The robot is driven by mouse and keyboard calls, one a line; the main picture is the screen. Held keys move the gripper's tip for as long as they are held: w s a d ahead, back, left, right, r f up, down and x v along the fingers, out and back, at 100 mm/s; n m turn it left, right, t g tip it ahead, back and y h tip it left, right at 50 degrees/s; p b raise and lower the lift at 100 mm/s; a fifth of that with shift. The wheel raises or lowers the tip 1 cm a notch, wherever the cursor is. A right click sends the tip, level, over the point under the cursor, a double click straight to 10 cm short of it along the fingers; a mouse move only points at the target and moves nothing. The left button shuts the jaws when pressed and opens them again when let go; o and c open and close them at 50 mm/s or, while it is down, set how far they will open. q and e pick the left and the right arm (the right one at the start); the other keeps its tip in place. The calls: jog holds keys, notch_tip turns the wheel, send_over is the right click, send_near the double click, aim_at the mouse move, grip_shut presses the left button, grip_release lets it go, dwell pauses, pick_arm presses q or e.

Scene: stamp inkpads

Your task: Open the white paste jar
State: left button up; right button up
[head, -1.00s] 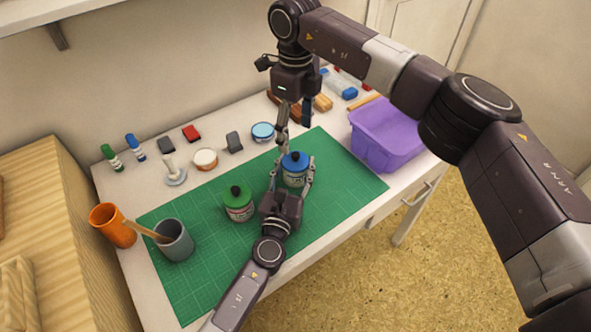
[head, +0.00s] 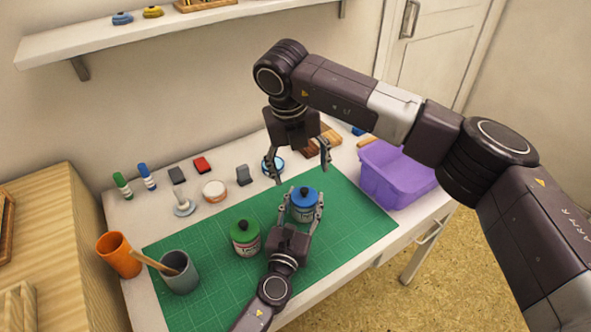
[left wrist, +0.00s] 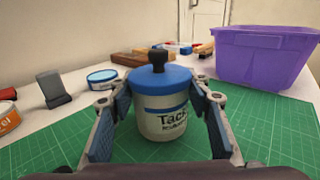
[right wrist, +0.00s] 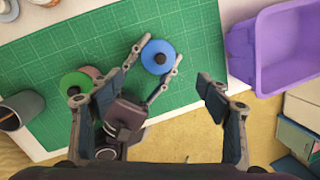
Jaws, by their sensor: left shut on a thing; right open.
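A white jar with a blue lid and black knob (head: 304,196) stands upright on the green cutting mat (head: 350,210). Its label starts with "Tack" in the left wrist view (left wrist: 162,118). My left gripper (head: 305,206) is shut on this jar, one finger on each side of its body. The blue lid sits on the jar. My right gripper (head: 300,160) is open and empty, above and behind the jar in the head view. In the right wrist view the blue lid (right wrist: 158,57) lies beyond its spread fingers.
A green-lidded jar (head: 245,238) stands left of the held jar. A grey cup with a stick (head: 180,275) and an orange cup (head: 119,257) are farther left. A purple bin (head: 395,180) is at right. Small tins, stamps and markers line the back. The mat's right part is clear.

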aim_at(304, 191)
jog(key=f+m, duration=0.2)
jog(key=f, duration=0.1)
jog(key=w+f+m+t, duration=0.1)
jog(key=f+m, duration=0.2)
jog(key=d+f+m+t, duration=0.1)
jog(key=f+m, duration=0.2)
jog(key=shift+w+f, duration=0.15)
jog(key=shift+w, duration=0.2)
dwell(0.4)
jog(key=shift+c, duration=0.2)
jog(key=c, duration=1.4)
jog(key=shift+a, duration=0.1)
jog(key=shift+r, duration=1.15)
